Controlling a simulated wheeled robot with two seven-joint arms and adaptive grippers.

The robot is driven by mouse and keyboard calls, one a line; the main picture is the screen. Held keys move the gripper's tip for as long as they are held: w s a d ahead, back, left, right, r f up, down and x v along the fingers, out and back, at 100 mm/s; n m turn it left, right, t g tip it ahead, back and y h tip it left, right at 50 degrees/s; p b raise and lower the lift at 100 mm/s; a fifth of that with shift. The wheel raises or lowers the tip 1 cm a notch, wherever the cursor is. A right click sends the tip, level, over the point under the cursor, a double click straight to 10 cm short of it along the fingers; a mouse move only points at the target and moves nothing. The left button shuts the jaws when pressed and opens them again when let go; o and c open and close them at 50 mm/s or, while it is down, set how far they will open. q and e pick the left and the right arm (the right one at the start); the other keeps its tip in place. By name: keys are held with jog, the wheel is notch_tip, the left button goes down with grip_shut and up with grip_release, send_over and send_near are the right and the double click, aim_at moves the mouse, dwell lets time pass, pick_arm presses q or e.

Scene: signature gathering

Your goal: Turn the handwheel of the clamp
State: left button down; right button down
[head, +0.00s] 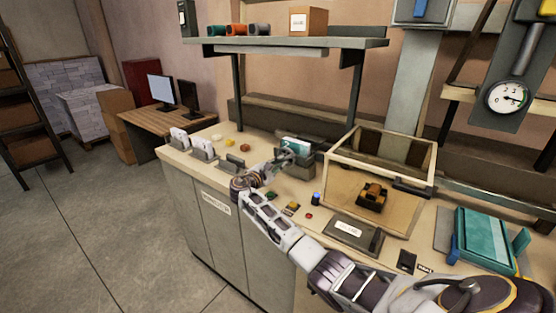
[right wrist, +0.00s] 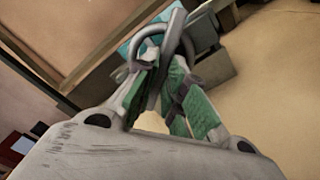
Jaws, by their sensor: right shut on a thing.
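A dark grey block-shaped clamp (head: 304,165), with a teal piece (head: 297,144) in its top, stands on the workbench near the middle of the head view. In the right wrist view the clamp (right wrist: 212,68) is behind the fingertips. A thin grey ring, which looks like the handwheel (right wrist: 187,42), lies at the fingertips. My right gripper (head: 284,158) reaches in front of the clamp. In the right wrist view its green-padded fingers (right wrist: 163,68) are shut on the ring. The fingers hide part of the ring. My left gripper is not in view.
A glass-sided, wood-framed case (head: 420,160) stands close right of the clamp, with a brown-orange object (head: 373,197) inside. A sloped grey box (head: 353,231) and small buttons (head: 309,216) sit in front. A shelf (head: 280,43) hangs above. White-card holders (head: 203,150) stand at left.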

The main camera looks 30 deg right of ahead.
jog(key=shift+f+n+p, duration=0.1)
jog(key=shift+n+p, duration=0.2)
jog(key=shift+n, duration=0.1)
jog(key=c, duration=1.5)
grip_release()
jog(key=v, duration=1.2)
jog(key=shift+a, duration=0.15)
